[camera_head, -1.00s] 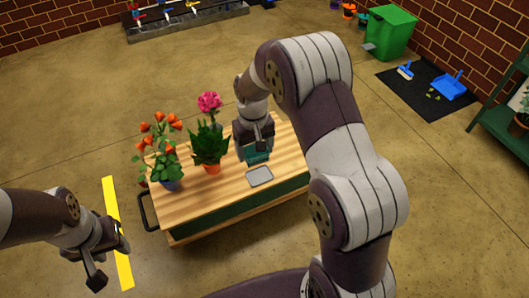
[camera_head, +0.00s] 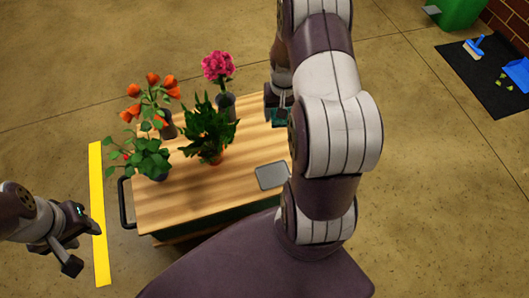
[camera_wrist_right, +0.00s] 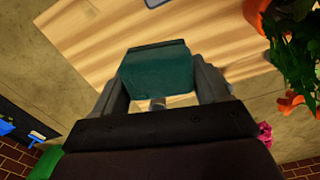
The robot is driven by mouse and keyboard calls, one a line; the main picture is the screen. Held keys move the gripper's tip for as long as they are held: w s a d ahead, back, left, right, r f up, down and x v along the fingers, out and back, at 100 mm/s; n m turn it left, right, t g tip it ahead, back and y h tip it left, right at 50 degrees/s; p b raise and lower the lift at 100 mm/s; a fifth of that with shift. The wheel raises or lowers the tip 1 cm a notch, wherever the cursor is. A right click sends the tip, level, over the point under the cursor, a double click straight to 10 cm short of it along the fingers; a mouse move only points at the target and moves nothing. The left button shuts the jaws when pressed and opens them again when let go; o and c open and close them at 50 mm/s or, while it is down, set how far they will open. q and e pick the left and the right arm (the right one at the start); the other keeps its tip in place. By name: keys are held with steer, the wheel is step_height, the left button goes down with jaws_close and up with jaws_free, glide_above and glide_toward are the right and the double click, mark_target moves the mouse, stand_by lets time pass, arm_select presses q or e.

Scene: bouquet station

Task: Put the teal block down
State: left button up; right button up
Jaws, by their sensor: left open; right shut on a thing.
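The teal block (camera_wrist_right: 157,72) is between the fingers of my right gripper (camera_wrist_right: 163,90) in the right wrist view, over the wooden tabletop. Whether it touches the top is hard to tell. In the head view the teal block (camera_head: 281,117) shows only in part below my right gripper (camera_head: 279,105), near the back right of the wooden cart (camera_head: 225,184). My arm hides much of that side. My left gripper (camera_head: 82,249) is open and empty, left of the cart and over the floor near the yellow strip.
On the cart stand an orange-flowered plant (camera_head: 150,160), a green leafy plant (camera_head: 209,130) and a pink flower (camera_head: 218,67) in a grey vase. A grey flat plate (camera_head: 272,176) lies near the front right. The front middle of the top is clear.

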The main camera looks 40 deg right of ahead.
steer(key=s+d+f+m+b, duration=0.2)
steer(key=s+d+f+b, duration=0.15)
steer(key=f, duration=0.45)
steer(key=b, duration=0.6)
glide_above(267, 138)
step_height(267, 138, down, 6)
steer(key=shift+f, duration=0.2)
step_height(267, 138, down, 4)
steer(key=b, duration=0.3)
steer(key=shift+w+f+b, duration=0.1)
steer(key=shift+b, duration=0.25)
steer(key=shift+r, duration=0.2)
steer(key=o, duration=1)
steer(key=shift+f, duration=0.15)
arm_select(q)
step_height(267, 138, down, 16)
steer(key=shift+r, duration=0.25)
